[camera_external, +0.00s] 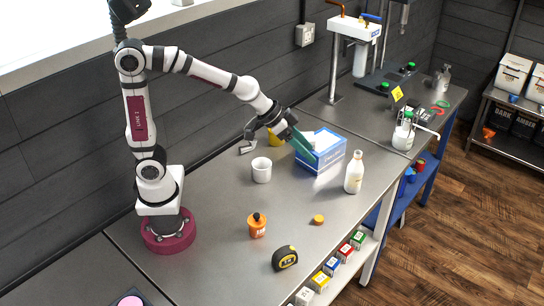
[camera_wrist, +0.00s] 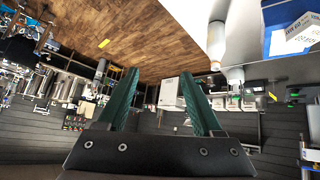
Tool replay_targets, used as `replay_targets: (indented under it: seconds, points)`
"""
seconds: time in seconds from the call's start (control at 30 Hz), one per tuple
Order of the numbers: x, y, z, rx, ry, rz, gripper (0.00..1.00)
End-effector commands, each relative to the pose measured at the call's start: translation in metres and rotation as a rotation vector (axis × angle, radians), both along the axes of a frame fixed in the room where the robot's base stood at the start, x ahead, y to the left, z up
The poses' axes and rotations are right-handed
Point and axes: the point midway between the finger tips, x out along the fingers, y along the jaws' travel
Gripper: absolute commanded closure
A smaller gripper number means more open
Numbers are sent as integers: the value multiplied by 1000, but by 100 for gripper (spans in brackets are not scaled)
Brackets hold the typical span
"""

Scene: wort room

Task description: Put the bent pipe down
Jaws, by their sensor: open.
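My gripper (camera_external: 308,155) has teal fingers that point down and right, beside or over the blue-and-white box on the bench. In the wrist view my gripper (camera_wrist: 160,75) has its two fingers well apart, with nothing held between them. A small grey metallic bent piece (camera_external: 247,147) lies on the bench behind the white mug, left of my gripper. It may be the bent pipe, but it is too small to be sure. It cannot be made out in the wrist view.
The blue-and-white box (camera_external: 322,153) stands close to my fingers, with a white bottle (camera_external: 354,173) to its right. A white mug (camera_external: 261,170), orange bottle (camera_external: 257,225), orange cap (camera_external: 318,219) and tape measure (camera_external: 285,258) stand on the bench (camera_external: 215,262). Bare bench lies between them.

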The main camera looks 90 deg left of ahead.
Motion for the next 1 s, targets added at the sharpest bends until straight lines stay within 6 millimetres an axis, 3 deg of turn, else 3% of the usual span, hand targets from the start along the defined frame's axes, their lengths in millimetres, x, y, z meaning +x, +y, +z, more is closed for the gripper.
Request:
replay_targets:
  seconds: [0.03,0.07,0.1,0.13,0.2,0.3,0.43,1.0]
  points:
    - [-56,-19,-12,46,127,-126,33]
    - [-92,-24,-23,83,218,-192,33]
    - [-137,-24,-34,140,333,-264,33]
    - [-167,-19,-42,186,411,-304,33]
    - [-223,-4,-53,283,561,-365,33]
    - [-269,17,-58,384,693,-401,33]
    - [-285,26,-59,423,743,-410,33]
    - [-284,25,-59,421,742,-410,33]
